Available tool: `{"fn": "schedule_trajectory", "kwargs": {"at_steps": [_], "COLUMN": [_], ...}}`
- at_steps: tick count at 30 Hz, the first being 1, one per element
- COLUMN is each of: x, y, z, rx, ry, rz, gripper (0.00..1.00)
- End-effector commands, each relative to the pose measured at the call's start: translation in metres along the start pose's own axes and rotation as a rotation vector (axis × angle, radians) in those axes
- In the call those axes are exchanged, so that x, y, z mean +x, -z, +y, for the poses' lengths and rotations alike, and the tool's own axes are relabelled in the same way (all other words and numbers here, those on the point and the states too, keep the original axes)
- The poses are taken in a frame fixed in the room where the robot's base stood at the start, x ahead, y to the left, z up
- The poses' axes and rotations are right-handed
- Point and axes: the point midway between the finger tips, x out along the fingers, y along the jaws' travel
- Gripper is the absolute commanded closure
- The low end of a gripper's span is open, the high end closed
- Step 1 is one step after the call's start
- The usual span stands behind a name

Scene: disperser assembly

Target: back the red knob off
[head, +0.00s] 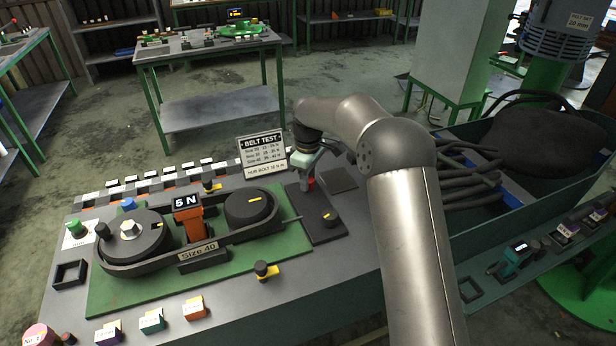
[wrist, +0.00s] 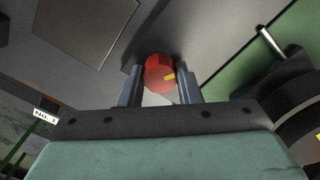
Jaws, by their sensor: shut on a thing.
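The red knob (wrist: 158,74) has a yellow mark on it and sits between the two fingers of my gripper (wrist: 160,88) in the wrist view. The fingers are shut on its sides. In the head view a small part of the red knob (head: 310,182) shows under my gripper (head: 306,172), at the back of the dark plate (head: 325,232). My arm comes in from the right and points down there. The knob's base is hidden.
A belt rig with a black pulley (head: 250,207) and an orange 5 N gauge (head: 187,212) stands left on a green plate (head: 120,295).

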Motion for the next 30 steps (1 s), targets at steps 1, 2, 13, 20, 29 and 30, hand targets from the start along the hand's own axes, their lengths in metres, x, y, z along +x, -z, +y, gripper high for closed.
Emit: {"fn": "schedule_trajectory", "kwargs": {"at_steps": [1,2,13,20,29,30], "x": [-0.0022,-0.0023,-0.0019,-0.0017,-0.0017,-0.0017], "y": [0.0007,0.0007,0.0009,0.001,0.0012,0.0012], "z": [0.0007,0.0006,0.0005,0.0004,0.0003,0.0003], "rx": [-0.039,-0.064,-0.28,-0.334,-0.345,-0.345], "ry": [-0.003,-0.003,-0.003,-0.003,-0.003,-0.003], "rz": [0.004,0.004,0.003,0.003,0.003,0.003], "gripper": [0.92,0.92,0.92,0.92,0.92,0.92]}}
